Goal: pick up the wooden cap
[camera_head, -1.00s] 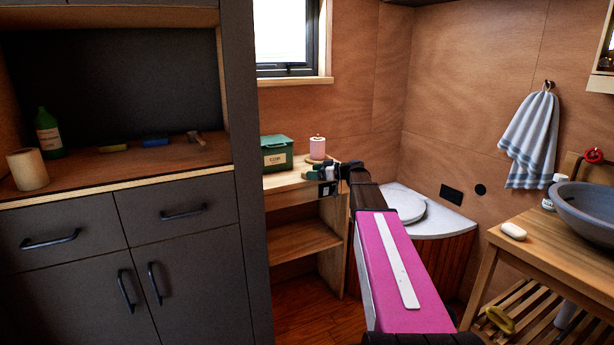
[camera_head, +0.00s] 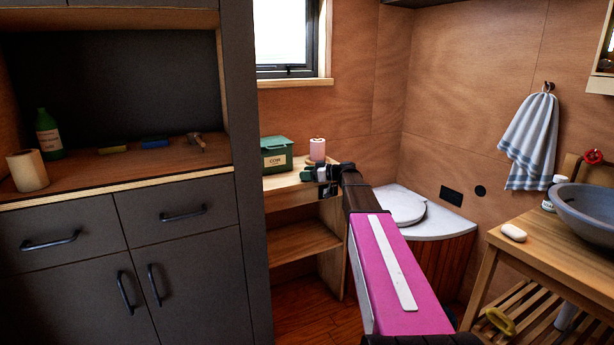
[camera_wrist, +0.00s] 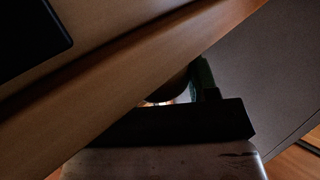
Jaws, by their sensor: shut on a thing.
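My gripper (camera_head: 318,172) is at the front edge of the small wooden shelf unit (camera_head: 300,232), just below and in front of a pink jar (camera_head: 317,150). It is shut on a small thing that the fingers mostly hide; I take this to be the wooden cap. In the wrist view a dark brown rounded piece (camera_wrist: 172,90) shows in shadow beside a green finger part. The cap's outline is not clear in either view.
A green box (camera_head: 277,155) stands on the shelf unit, left of the jar. A grey cabinet (camera_head: 185,260) is at left, with a green bottle (camera_head: 48,134) and a paper roll (camera_head: 27,171) on its counter. A white corner toilet top (camera_head: 440,222) is to the right of my arm.

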